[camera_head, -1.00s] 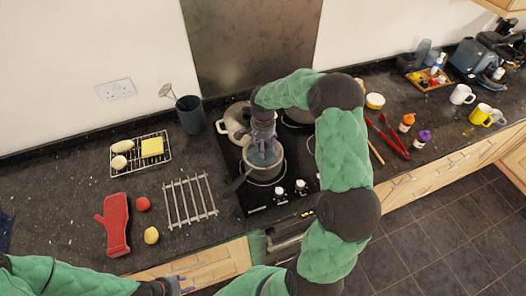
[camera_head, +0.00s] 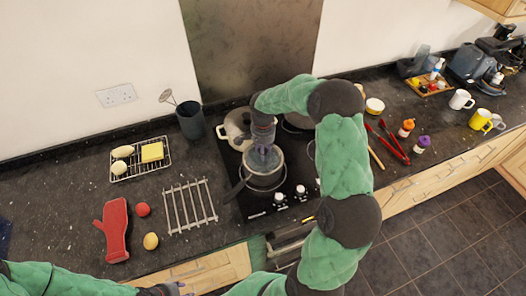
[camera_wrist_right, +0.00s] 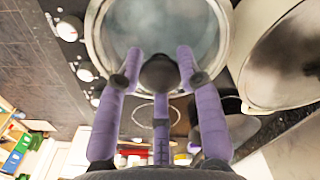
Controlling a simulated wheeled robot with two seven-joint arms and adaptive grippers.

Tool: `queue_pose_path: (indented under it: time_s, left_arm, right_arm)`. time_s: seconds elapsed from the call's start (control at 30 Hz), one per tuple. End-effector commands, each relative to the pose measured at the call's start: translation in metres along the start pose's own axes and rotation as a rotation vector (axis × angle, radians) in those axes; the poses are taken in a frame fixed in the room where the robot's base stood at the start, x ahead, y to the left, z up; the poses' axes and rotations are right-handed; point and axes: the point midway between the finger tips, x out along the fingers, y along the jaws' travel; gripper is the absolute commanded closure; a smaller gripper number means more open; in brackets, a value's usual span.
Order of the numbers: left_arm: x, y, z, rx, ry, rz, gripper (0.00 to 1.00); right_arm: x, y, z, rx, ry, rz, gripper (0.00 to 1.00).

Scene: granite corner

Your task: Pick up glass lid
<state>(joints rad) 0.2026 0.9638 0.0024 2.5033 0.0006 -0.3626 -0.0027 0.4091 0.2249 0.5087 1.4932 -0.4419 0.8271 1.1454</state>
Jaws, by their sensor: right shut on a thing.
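The round glass lid (camera_head: 262,167) with a metal rim is over the saucepan (camera_head: 263,181) on the hob. I cannot tell whether it still touches the pan's rim. My right gripper (camera_head: 264,151) comes down on the lid's middle from above. In the right wrist view the purple fingers (camera_wrist_right: 158,66) are shut around the dark round knob (camera_wrist_right: 159,74), with the clear glass lid (camera_wrist_right: 150,25) beyond. My left gripper (camera_head: 178,288) is at the bottom edge, away from the lid, partly cut off; its opening is unclear.
A pale pot (camera_head: 233,128) stands close behind the saucepan on the black hob (camera_head: 253,206). A red oven mitt (camera_head: 115,230) is farther left; red tongs (camera_head: 393,140) lie right of my arm.

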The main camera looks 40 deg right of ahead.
Motion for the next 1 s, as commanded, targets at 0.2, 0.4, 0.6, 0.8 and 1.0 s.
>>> queue_pose_path:
  time_s: [0.2, 0.4, 0.6, 0.8, 1.0]
  left_arm:
    - [-0.001, 0.0, 0.0, 0.0, 0.0, 0.0, 0.6]
    - [0.001, 0.0, 0.0, 0.0, 0.0, 0.0, 0.6]
    - [0.003, -0.001, 0.0, 0.0, 0.0, 0.0, 0.6]
    - [0.004, -0.002, 0.0, 0.0, 0.0, 0.0, 0.6]
    - [0.005, -0.002, 0.0, 0.0, 0.0, 0.0, 0.6]
  right_arm:
    - [-0.03, -0.001, -0.001, 0.002, 0.005, -0.007, 1.0]
    - [-0.065, 0.023, 0.017, 0.002, 0.007, -0.009, 1.0]
    - [-0.095, 0.053, 0.041, 0.001, 0.006, -0.006, 1.0]
    - [-0.11, 0.08, 0.063, 0.001, 0.006, -0.007, 1.0]
    - [-0.12, 0.1, 0.078, 0.002, 0.005, -0.006, 1.0]
